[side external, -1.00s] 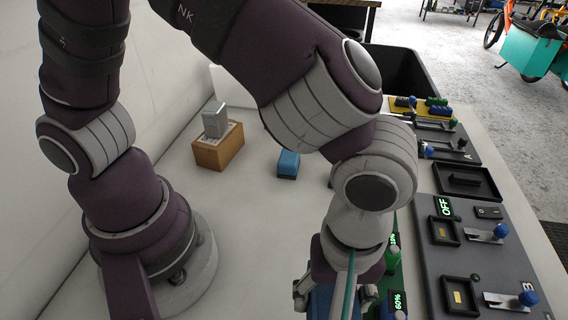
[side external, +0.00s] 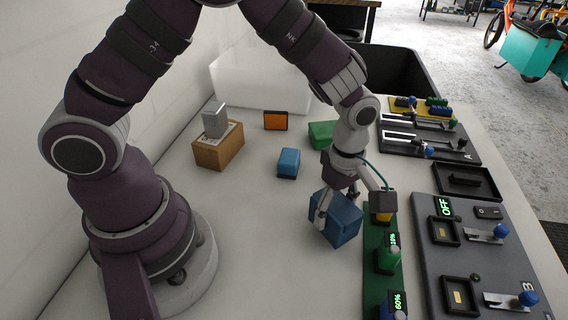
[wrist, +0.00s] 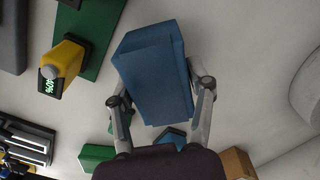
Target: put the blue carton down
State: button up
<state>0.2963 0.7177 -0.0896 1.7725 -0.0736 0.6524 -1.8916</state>
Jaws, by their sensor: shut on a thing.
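The blue carton (side external: 338,218) is between the fingers of my gripper (side external: 337,204), which is shut on it. It looks tilted in the side view and seems to be held above the pale table, left of the green strip; the exact gap below it cannot be told. In the wrist view the carton (wrist: 152,72) fills the space between the two fingers of my gripper (wrist: 160,100). A smaller blue box (side external: 288,162) stands apart on the table behind it.
The green strip (side external: 374,238) carries yellow, green and blue items with displays. A green block (side external: 321,134), an orange-faced box (side external: 275,120), a wooden box (side external: 218,150) and a white bin (side external: 262,88) stand farther back. The grey panel (side external: 470,245) is at right. Table left of the carton is clear.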

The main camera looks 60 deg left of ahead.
aim_at(336, 203)
jog(key=shift+f, duration=0.6)
jog(key=shift+f, duration=0.15)
jog(key=o, duration=1.2)
notch_tip(336, 203, up, 12)
jog(key=shift+r, duration=0.15)
jog(key=s+a+r+m+t, duration=0.2)
jog(key=s+a+m, duration=0.1)
jog(key=m, duration=0.3)
jog(key=s+a+r+m+t, duration=0.1)
jog(key=s+a+r+m, duration=0.1)
jog(key=m, duration=0.4)
jog(key=s+a+r+m+t, duration=0.2)
jog(key=s+a+m, duration=0.2)
jog(key=m, duration=0.2)
jog(key=shift+s+a+r+t, duration=0.15)
jog(key=shift+a+r+t, duration=0.1)
jog(key=shift+t, duration=0.05)
